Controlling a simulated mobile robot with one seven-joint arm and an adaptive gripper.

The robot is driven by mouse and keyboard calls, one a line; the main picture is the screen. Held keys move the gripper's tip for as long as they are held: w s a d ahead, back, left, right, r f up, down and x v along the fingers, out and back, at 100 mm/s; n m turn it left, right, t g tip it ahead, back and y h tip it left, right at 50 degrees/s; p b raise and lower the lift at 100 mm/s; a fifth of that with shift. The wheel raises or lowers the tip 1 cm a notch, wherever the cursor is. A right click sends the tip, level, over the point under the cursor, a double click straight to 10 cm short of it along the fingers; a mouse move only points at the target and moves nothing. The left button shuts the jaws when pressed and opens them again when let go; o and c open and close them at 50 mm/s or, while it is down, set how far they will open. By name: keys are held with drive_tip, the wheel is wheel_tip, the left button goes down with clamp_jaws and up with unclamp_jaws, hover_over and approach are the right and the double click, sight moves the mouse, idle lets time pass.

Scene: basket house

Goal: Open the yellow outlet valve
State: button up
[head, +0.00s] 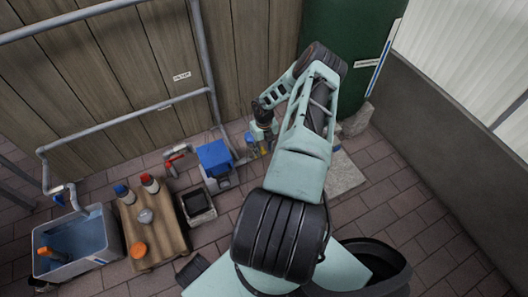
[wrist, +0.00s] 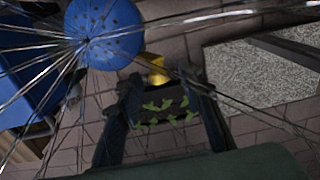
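The yellow outlet valve (wrist: 154,68) shows in the wrist view as a small bright yellow piece just beyond the fingertips, between the two fingers. Its lower part is hidden by my gripper. My gripper (wrist: 160,88) is open, its two dark fingers apart with a gap between them. I cannot tell whether either finger touches the valve. In the head view my arm reaches down beside the green tank (head: 345,45), and a small patch of yellow (head: 264,150) shows beside the gripper, partly covered by it.
A blue perforated round part (wrist: 104,32) with thin wires sits close at the upper left of the wrist view. A blue-topped pump box (head: 215,158) stands left of my gripper. A stone slab (head: 345,175) lies to the right. A grey tub (head: 78,240) is far left.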

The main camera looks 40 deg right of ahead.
drive_tip(key=shift+f, duration=0.2)
clamp_jaws()
drive_tip(key=shift+a, duration=0.1)
